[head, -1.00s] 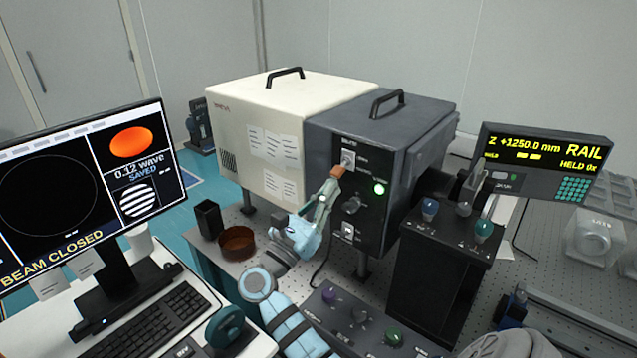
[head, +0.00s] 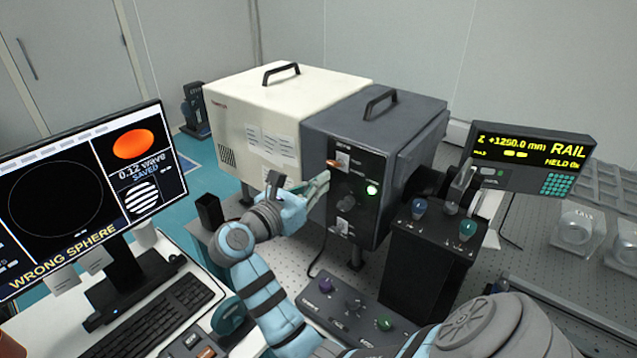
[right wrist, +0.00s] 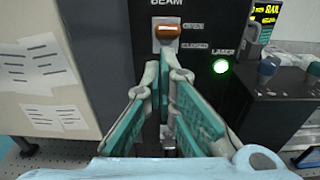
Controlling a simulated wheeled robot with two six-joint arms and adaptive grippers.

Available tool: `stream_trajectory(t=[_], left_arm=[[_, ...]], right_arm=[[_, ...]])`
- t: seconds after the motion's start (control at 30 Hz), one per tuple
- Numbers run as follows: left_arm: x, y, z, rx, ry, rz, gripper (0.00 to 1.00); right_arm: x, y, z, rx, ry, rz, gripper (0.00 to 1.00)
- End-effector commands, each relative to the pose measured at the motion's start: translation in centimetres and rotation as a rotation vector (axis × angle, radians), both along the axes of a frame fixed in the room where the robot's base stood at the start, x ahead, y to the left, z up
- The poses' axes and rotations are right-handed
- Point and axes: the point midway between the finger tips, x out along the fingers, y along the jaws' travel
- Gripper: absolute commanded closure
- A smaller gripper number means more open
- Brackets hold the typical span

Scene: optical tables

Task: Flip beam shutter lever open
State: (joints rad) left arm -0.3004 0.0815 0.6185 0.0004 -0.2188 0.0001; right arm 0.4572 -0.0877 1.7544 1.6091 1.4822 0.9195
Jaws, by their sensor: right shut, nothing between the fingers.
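The beam shutter lever has an orange-brown knob (head: 333,163) on the dark front panel of the grey box (head: 318,150). In the right wrist view the knob (right wrist: 167,32) is raised, level with the OPEN label and above the CLOSED label. My right gripper (head: 325,180) is shut and empty in front of the panel, just below the knob. In the right wrist view its fingertips (right wrist: 166,68) are below the knob; I cannot tell whether they touch the panel. My left gripper is not in view.
A green LASER light (head: 372,189) glows right of the lever. The monitor (head: 75,190) reads WRONG SPHERE. A dark box with knobs (head: 430,255) stands to the right, beside a RAIL display (head: 530,155). A knob panel (head: 350,308) lies below.

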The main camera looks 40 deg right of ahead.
Motion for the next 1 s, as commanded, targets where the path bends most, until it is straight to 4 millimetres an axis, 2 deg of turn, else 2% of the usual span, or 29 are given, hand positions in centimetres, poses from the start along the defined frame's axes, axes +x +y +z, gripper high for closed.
stream_trajectory(t=[0.17, 0.4, 0.5, 0.67, 1.0], left_arm=[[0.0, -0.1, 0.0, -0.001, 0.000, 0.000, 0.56], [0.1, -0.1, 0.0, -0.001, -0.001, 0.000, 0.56], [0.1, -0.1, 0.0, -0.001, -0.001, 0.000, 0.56], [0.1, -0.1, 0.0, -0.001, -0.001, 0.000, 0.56], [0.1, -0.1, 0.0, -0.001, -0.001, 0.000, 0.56]], right_arm=[[0.0, 0.0, 2.2, 0.001, -0.006, 0.000, 1.00], [0.0, 0.0, 7.3, 0.001, -0.006, 0.001, 1.00], [0.0, 0.0, 8.8, 0.002, -0.004, 0.000, 1.00], [0.0, 0.0, 9.9, 0.001, -0.001, 0.000, 1.00], [0.0, 0.0, 9.9, 0.001, 0.000, 0.000, 1.00]])
